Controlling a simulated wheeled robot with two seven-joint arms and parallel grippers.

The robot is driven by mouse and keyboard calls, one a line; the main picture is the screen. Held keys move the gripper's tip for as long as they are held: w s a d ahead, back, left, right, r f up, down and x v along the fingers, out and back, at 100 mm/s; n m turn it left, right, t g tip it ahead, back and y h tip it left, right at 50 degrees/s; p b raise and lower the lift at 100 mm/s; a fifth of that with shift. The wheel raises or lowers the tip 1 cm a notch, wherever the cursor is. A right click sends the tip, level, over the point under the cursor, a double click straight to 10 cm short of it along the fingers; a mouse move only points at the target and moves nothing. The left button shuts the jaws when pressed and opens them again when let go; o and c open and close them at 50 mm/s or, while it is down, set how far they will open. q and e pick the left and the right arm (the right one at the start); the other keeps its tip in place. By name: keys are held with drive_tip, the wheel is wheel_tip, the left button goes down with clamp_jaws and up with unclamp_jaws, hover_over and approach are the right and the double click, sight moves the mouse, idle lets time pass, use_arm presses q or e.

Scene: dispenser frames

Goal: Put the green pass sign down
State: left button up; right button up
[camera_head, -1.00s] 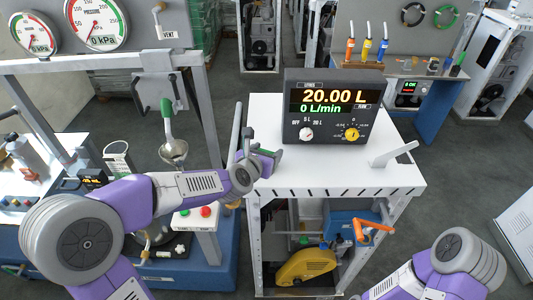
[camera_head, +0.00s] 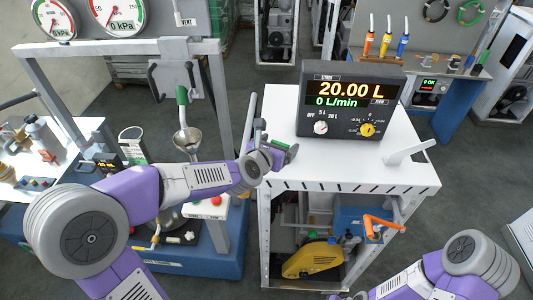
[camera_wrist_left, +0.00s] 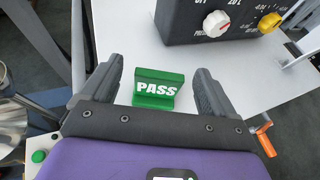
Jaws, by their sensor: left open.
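The green pass sign (camera_wrist_left: 157,88) stands upright on the white table top in the left wrist view, its white PASS lettering facing my gripper. My left gripper (camera_wrist_left: 158,88) is open, with one dark finger on each side of the sign and a gap of table showing on both sides.
The white table (camera_head: 345,172) carries a dark meter box (camera_head: 348,100) reading 20.00 L and a light angled bracket (camera_head: 410,152). A steel funnel (camera_head: 187,138) with a green-handled valve stands left of my left gripper. The table's front middle is clear.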

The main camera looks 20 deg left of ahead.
use_arm(q)
drive_tip(key=v, duration=1)
drive_tip(key=shift+s, duration=0.3)
